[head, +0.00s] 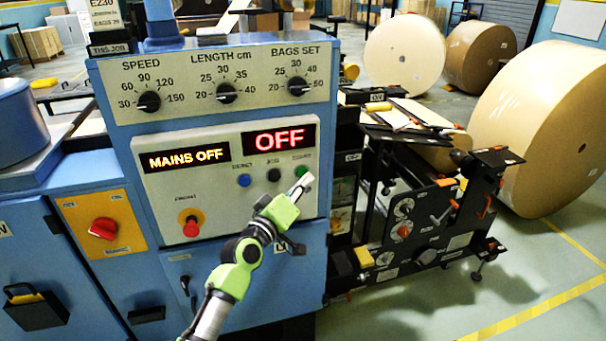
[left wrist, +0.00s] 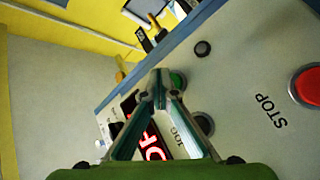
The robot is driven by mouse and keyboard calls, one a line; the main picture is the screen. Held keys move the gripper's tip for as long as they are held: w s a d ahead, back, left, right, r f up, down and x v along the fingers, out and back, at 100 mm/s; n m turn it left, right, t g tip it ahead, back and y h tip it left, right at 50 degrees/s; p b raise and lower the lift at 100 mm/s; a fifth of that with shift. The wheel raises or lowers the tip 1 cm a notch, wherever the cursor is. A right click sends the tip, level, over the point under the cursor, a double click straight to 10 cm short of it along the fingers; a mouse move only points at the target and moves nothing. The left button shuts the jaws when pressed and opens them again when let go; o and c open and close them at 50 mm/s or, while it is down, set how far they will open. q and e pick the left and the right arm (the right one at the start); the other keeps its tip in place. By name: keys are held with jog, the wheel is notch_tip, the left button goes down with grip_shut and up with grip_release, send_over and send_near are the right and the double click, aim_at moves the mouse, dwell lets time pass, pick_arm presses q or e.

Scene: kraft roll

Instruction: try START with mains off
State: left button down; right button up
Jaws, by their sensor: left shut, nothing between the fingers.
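The blue machine's control panel (head: 240,205) fills the middle of the head view. Its amber display (head: 186,159) reads MAINS OFF and its red display (head: 280,139) reads OFF. The green button (head: 302,170) is at the right of the button row; it also shows in the left wrist view (left wrist: 178,80). My left gripper (head: 304,181) is shut and empty, its tips right at the green button; the wrist view shows the joined tips (left wrist: 160,88) partly over it. I cannot tell whether they touch it. The red rotary switch (head: 104,229) sits on a yellow plate. My right gripper is not in view.
A blue button (head: 244,180) and black button (head: 274,175) sit left of the green one. Three knobs are above. Large paper rolls (head: 545,125) stand at right.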

pick_arm(q)
jog(key=shift+w+a, duration=0.1)
jog(key=shift+w, duration=0.2)
jog(key=shift+w+a+b, duration=0.2)
jog(key=shift+w+b, duration=0.25)
jog(key=shift+b, duration=0.15)
dwell(0.4)
jog(key=shift+r, duration=0.1)
jog(key=shift+s+d+p, duration=0.25)
jog(key=shift+s+p, duration=0.45)
jog(key=shift+s, duration=0.15)
